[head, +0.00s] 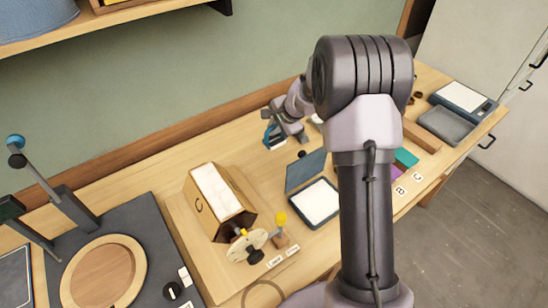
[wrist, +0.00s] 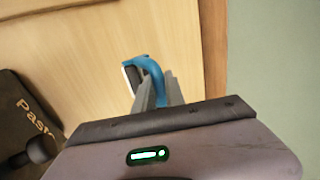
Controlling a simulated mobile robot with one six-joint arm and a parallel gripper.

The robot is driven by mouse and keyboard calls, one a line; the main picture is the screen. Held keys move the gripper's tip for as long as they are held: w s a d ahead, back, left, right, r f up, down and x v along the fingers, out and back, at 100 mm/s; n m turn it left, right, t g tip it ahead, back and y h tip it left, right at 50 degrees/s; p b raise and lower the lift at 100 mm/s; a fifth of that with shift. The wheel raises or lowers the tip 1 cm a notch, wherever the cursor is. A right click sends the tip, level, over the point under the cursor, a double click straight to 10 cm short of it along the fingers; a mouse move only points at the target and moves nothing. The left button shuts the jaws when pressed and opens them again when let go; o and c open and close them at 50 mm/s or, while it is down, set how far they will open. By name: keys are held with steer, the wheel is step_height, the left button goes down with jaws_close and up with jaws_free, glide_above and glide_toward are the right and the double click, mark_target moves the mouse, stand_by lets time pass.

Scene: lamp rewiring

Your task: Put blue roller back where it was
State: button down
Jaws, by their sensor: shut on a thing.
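The blue roller (head: 268,136) is at my gripper (head: 283,129) near the back of the wooden table in the head view. In the wrist view, its blue curved part (wrist: 150,72) is between the fingertips of my gripper (wrist: 155,92), which is shut on it. A small dark and white part shows beside the blue curve. The roller is close over the wooden surface; I cannot tell whether it touches. My arm hides part of the table's right side.
A hinged case (head: 315,203) with a white pad stands in front of my gripper. A round wooden disc (head: 104,275) lies at lower left. A grey tray (head: 447,125) is at far right. The wall is close behind.

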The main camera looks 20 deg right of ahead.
mark_target(276, 141)
step_height(276, 141, down, 7)
steer(key=b, duration=0.2)
steer(key=shift+w+f+b, duration=0.1)
steer(key=shift+b, duration=0.3)
steer(key=c, duration=1.8)
jaws_free()
steer(key=shift+f, duration=0.1)
steer(key=o, duration=0.4)
